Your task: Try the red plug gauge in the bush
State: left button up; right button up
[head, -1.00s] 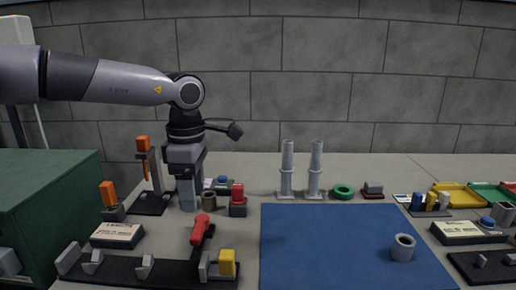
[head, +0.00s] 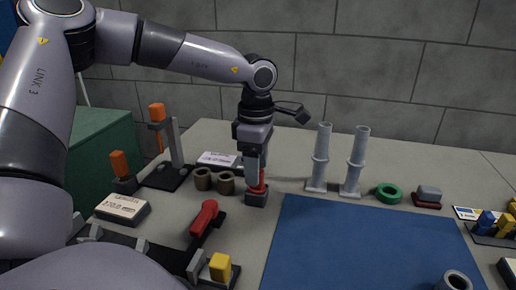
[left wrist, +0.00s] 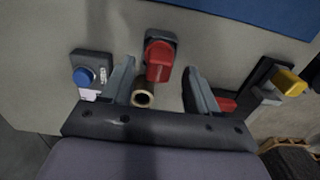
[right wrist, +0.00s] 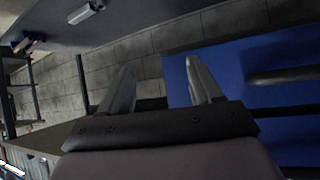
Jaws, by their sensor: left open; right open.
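The red plug gauge (head: 260,178) stands upright in a small dark block (head: 256,199) on the table. In the left wrist view the red gauge (left wrist: 159,62) shows ahead, between the fingertips. My left gripper (head: 258,165) points down at the gauge, open, with a finger in front of part of it; contact is unclear. Two brown bushes (head: 203,179) (head: 226,183) stand just left of the gauge block; one bush (left wrist: 143,96) shows between the fingers in the left wrist view. My right gripper (right wrist: 160,80) is open and empty, away from these objects.
A red-handled clamp (head: 204,217) stands in front of the bushes. Orange-handled tools (head: 158,113) are at left, and two grey posts (head: 321,155) behind right. A green ring (head: 388,193) lies farther right. The blue mat (head: 350,245) is mostly clear, with a grey ring (head: 455,281) on it.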

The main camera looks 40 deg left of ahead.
pick_arm(q)
jog(key=shift+f, duration=1.1)
jog(key=shift+w, duration=0.1)
grip_shut()
jog(key=shift+r+p, duration=1.5)
jog(key=shift+r, duration=1.55)
